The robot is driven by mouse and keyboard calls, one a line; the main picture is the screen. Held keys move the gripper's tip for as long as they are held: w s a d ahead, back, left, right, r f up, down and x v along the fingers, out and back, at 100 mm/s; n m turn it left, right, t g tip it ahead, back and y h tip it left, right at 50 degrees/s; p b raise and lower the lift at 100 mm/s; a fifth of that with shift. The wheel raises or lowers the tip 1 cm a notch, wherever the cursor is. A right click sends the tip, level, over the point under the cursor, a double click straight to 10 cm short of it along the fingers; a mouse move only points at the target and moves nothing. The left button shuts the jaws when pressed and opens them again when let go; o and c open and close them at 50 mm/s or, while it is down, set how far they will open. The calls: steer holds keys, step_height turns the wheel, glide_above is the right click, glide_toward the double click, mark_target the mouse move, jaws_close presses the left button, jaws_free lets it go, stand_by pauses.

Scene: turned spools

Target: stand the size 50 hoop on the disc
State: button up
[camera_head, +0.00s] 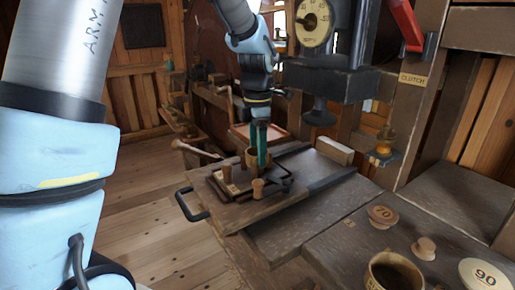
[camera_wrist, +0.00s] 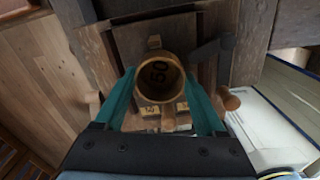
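The wooden hoop (camera_wrist: 140,88) sits between my gripper's teal fingertips in the wrist view, and both fingers appear to touch its sides. In the head view the hoop (camera_head: 251,155) is partly hidden by my gripper (camera_head: 259,147), low over a dark framed fixture (camera_head: 240,191). A disc under the hoop cannot be made out. My gripper also shows in the wrist view (camera_wrist: 160,76).
Wooden pegs (camera_head: 258,188) stand at the fixture, which lies on a board with a black handle (camera_head: 191,205). On the right bench are a disc marked 70 (camera_head: 383,213), a disc marked 90 (camera_head: 484,274), a knob (camera_head: 424,247) and a round cup-like piece (camera_head: 380,281). A press hangs above.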

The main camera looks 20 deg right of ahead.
steer(key=o, duration=0.4)
steer(key=shift+r, duration=0.15)
step_height(320, 180, up, 12)
steer(key=b, duration=0.2)
steer(key=w+a+f+m, duration=0.1)
steer(key=a+f+m, duration=0.3)
steer(key=a, duration=0.4)
steer(key=w+a+f+m, duration=0.2)
steer(key=a+f+m, duration=0.25)
steer(key=a, duration=0.35)
steer(key=s+a+f+m, duration=0.2)
steer(key=a+m, duration=0.1)
steer(key=a, duration=0.1)
steer(key=s+a+f+m+t, duration=0.1)
steer(key=s+a+f+m, duration=0.1)
steer(key=a, duration=0.3)
steer(key=s+a+f+m, duration=0.3)
steer(key=a+f+m, duration=0.1)
steer(key=a+m, duration=0.1)
steer(key=shift+a+f+t, duration=0.15)
steer(key=shift+f+t, duration=0.05)
steer(key=shift+t, duration=0.1)
